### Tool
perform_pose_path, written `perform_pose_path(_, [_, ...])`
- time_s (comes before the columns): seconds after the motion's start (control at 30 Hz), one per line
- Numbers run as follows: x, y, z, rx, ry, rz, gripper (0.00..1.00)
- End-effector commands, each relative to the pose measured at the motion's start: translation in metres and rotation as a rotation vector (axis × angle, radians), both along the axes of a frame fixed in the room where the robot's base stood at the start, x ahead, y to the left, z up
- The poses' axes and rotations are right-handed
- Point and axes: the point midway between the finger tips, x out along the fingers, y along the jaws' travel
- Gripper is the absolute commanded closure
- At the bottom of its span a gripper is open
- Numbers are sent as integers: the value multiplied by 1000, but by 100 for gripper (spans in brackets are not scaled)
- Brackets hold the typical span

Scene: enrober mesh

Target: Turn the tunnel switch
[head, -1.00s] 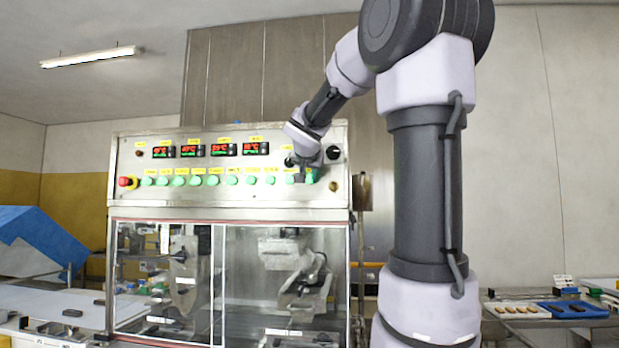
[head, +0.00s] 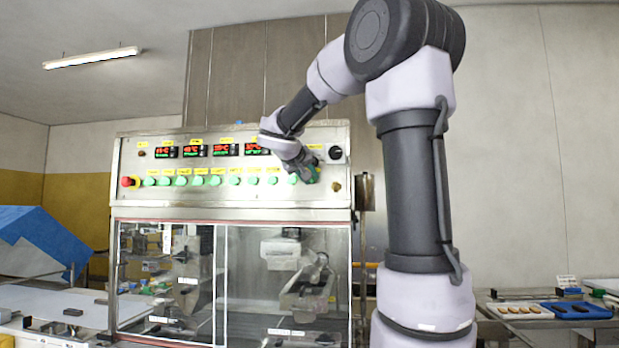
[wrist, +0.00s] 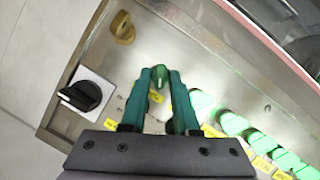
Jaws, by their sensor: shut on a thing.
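The row of switches is on the steel control panel of the machine. The end switch of the row, a green knob (wrist: 158,73), sits between my fingertips in the wrist view. My gripper (wrist: 164,76) has its two green fingers close together on it. In the head view my gripper (head: 312,174) is at the right end of the green row, and its wrist hides that switch. The label texts are too small to read, so I cannot tell which one says tunnel.
A black rotary knob on a white plate (wrist: 82,95) and a brass-coloured part (wrist: 122,27) are close to my fingers. Several lit green switches (wrist: 233,123) line the other side. A red emergency button (head: 127,182) is at the panel's left end. Glass doors (head: 283,290) lie below.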

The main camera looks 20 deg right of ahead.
Motion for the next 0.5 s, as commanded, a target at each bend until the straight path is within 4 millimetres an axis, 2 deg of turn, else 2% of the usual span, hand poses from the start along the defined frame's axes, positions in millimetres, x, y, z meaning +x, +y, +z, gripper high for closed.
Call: perform_pose_path(0.5, [0,1,0,-39,26,1,100])
